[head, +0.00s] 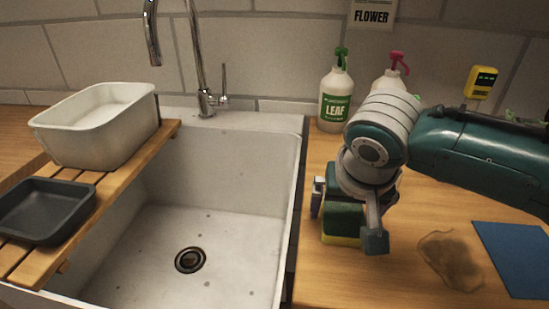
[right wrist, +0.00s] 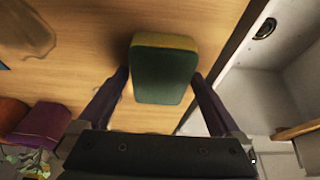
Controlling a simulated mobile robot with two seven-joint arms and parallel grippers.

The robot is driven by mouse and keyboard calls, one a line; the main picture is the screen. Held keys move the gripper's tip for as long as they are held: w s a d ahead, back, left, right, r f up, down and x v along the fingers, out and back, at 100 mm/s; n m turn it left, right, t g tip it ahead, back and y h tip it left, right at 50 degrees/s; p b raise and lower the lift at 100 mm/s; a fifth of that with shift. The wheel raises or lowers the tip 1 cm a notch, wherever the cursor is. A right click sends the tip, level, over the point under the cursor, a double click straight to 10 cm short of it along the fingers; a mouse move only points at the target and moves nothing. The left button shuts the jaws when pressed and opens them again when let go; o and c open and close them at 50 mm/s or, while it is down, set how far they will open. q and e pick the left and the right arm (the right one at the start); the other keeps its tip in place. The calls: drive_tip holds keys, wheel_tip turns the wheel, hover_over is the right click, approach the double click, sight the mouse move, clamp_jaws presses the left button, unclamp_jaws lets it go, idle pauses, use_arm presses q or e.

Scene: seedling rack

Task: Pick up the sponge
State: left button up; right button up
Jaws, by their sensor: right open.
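The sponge (head: 342,222), green on top with a yellow layer below, lies on the wooden counter just right of the sink. It also shows in the right wrist view (right wrist: 164,72). My right gripper (head: 346,214) is open above the sponge, pointing down. Its fingers (right wrist: 160,82) stand on either side of the sponge, with gaps visible, and it holds nothing. The gripper hides part of the sponge in the head view. My left gripper is not in view.
The white sink (head: 225,230) lies to the left. A slatted wooden rack (head: 110,185) across it bears a white tub (head: 100,130) and a dark tray (head: 40,215). Spray bottles (head: 336,98) stand behind my arm. A brown stain or puddle (head: 450,260) and blue mat (head: 515,258) lie right.

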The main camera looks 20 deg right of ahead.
drive_tip(key=shift+f, duration=0.15)
drive_tip(key=shift+c, duration=0.4)
drive_tip(key=c, duration=1.1)
